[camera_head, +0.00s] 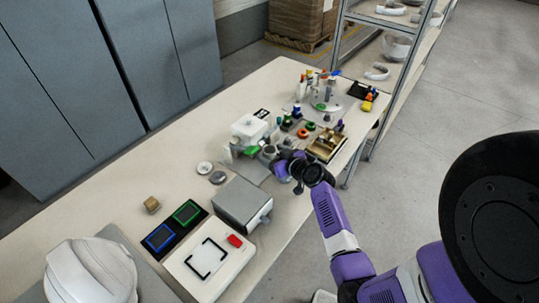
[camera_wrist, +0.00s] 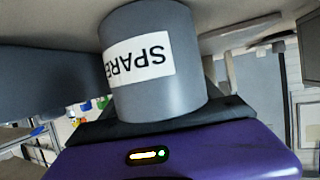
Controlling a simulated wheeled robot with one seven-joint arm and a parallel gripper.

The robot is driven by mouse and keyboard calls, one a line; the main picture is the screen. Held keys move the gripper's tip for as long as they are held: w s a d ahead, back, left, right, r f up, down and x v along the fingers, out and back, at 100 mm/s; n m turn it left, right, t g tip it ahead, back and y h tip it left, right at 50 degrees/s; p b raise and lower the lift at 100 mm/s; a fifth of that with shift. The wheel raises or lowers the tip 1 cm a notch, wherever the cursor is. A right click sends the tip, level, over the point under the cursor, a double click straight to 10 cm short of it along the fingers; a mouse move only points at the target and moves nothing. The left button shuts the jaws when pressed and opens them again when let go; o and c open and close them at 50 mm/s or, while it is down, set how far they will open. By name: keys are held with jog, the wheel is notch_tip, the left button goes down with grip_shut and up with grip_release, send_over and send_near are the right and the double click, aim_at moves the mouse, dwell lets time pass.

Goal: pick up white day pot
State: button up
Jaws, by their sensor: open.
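My gripper (camera_head: 270,157) is over the workbench, at the end of my purple arm, just in front of a white boxy object (camera_head: 249,129). In the wrist view a grey cylinder (camera_wrist: 160,95) with a white label reading "SPARE", upside down, fills the middle, very close to the camera. The purple and black part below it is my own wrist. The fingertips are not clear in either view, and I see nothing held. I cannot single out the white day pot for sure; small white bottles (camera_head: 301,87) stand at the bench's far end.
The workbench (camera_head: 135,180) also carries a wooden tray (camera_head: 326,145), small coloured pots, a grey box (camera_head: 243,204), a red button (camera_head: 235,241) on a white panel and a white helmet shell (camera_head: 92,272). A shelf rack stands beyond the far end. The left bench edge is clear.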

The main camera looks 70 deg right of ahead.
jog(key=shift+c, duration=0.4)
jog(key=c, duration=1.3)
jog(key=shift+c, duration=0.2)
